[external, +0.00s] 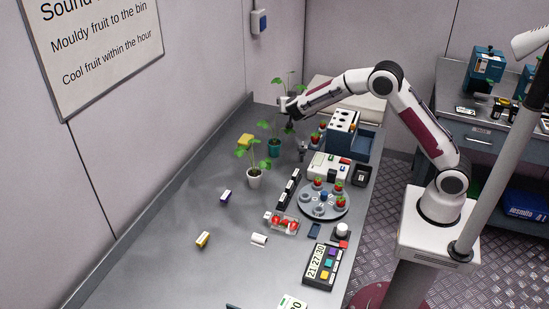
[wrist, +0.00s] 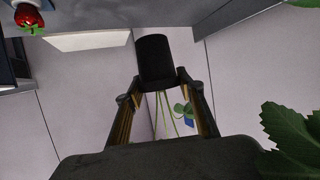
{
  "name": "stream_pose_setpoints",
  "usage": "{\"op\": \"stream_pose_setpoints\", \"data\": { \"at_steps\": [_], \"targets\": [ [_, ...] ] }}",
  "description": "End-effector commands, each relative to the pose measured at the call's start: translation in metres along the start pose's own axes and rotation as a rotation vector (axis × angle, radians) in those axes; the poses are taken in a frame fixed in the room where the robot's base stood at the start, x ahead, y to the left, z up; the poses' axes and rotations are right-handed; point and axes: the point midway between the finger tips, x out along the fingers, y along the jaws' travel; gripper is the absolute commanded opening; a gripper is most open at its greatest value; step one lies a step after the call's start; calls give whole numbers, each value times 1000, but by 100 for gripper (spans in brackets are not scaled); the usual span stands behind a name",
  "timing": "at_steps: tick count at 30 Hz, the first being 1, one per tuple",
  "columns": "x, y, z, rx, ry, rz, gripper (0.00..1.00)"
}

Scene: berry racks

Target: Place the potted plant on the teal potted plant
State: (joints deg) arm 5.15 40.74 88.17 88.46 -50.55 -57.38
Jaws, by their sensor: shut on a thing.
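My gripper (external: 289,106) is shut on a dark pot (wrist: 155,62), held between its fingertips in the wrist view. Thin green stems (wrist: 167,114) show past the pot between the fingers. In the external view, the held plant's leaves (external: 277,81) stand above my gripper, raised over the far part of the bench. The teal potted plant (external: 274,148) stands upright on the bench, below and slightly left of my gripper. A white potted plant (external: 254,180) stands nearer. My gripper hides most of the held pot in the external view.
A blue-and-white box (external: 341,133) stands to the right. A round grey tray (external: 330,211) with strawberries is nearer, beside a punnet of red fruit (external: 285,224). The bench's left side is mostly clear.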

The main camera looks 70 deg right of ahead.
Motion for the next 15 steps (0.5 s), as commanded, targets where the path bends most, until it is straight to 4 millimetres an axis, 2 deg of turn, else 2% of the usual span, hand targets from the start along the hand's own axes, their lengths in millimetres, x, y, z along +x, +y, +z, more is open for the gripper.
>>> {"op": "stream_pose_setpoints", "data": {
  "at_steps": [5, 9, 15],
  "targets": [
    [-32, -35, 3, -19, 2, -53, 15],
    [-66, -64, 4, -30, 2, -81, 15],
    [-119, -94, 4, -33, 2, -90, 15]
  ]
}}
